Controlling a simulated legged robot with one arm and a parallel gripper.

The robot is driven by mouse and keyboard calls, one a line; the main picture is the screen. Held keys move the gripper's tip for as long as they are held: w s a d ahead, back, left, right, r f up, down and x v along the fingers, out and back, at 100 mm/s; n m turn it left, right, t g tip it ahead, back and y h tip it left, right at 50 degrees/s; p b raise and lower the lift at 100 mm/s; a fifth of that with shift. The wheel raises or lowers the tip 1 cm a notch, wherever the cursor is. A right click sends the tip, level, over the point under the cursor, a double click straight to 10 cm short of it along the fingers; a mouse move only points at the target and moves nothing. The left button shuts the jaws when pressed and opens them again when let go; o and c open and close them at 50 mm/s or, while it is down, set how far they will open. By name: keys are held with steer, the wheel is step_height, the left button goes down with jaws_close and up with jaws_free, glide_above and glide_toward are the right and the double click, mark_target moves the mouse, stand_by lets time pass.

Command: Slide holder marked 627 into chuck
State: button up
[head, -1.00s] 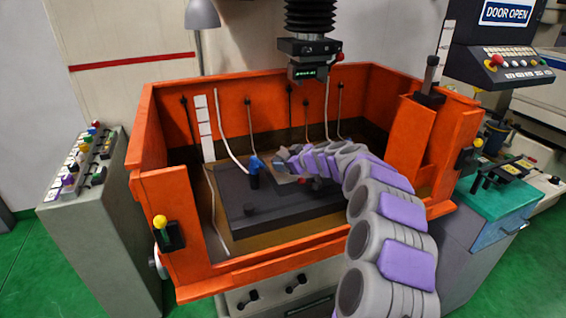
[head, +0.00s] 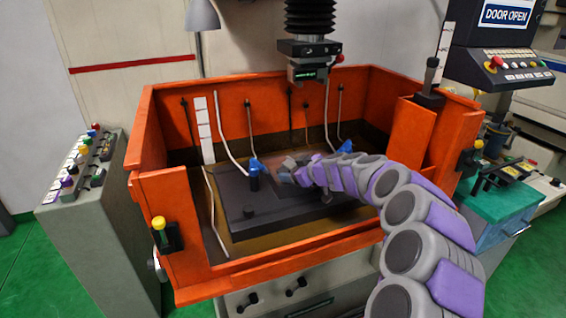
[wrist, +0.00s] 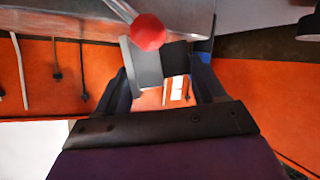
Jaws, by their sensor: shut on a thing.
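My gripper (wrist: 160,76) is shut on a small block with a light grey face and a dark part, which I take for the holder (wrist: 147,66). No number can be read on it. In the head view my gripper (head: 286,172) is low inside the orange tank, over the dark work plate; the held piece is too small to make out there. The chuck (head: 308,73) hangs from the black bellows above and behind, well clear of my gripper. A red ball (wrist: 148,32) on a thin rod shows close by in the wrist view.
The orange tank walls (head: 180,213) enclose the dark work plate (head: 285,207). Two blue nozzles (head: 255,166) stand near my gripper, one on each side. Hoses hang on the back wall. A control panel (head: 500,62) is at upper right, a button console (head: 95,158) at left.

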steer(key=shift+s+d, duration=0.3)
steer(key=shift+s, duration=0.6)
steer(key=shift+s+f, duration=0.15)
steer(key=shift+s, duration=0.1)
jaws_close()
steer(key=s, duration=0.1)
steer(key=s+d, duration=0.1)
steer(key=s, duration=0.1)
steer(key=shift+s, duration=0.3)
